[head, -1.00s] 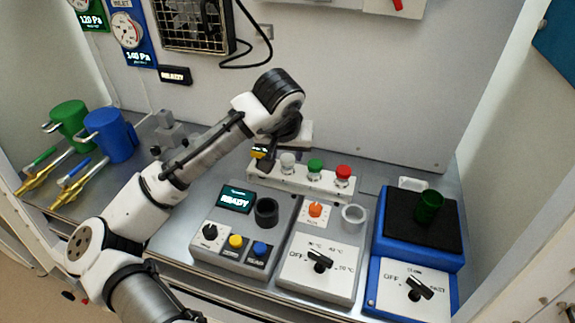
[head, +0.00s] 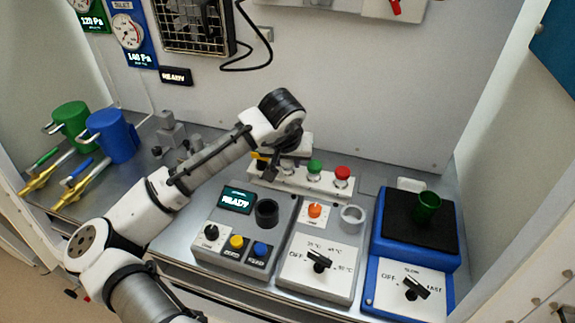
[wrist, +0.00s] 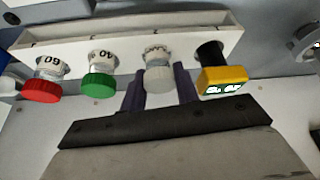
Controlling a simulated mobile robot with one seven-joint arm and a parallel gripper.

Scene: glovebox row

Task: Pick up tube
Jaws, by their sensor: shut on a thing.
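A white rack (head: 330,187) holds a row of capped tubes; it also shows in the wrist view (wrist: 120,35). In the wrist view, the fingers of my gripper (wrist: 160,92) stand on either side of the white-capped tube (wrist: 158,76), shut on it. That tube stands in the rack, between the green-capped tube (wrist: 99,82) and a yellow-tagged dark piece (wrist: 224,80). The red-capped tube (wrist: 42,86) is at the far left. In the head view, my gripper (head: 272,168) is at the rack's left part and hides the white cap.
In front of the rack are a grey unit with a READY screen (head: 237,199), a unit with an orange knob (head: 315,211), and a blue unit (head: 449,258) with a green cup (head: 427,207). Green (head: 71,122) and blue (head: 112,135) mugs stand left.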

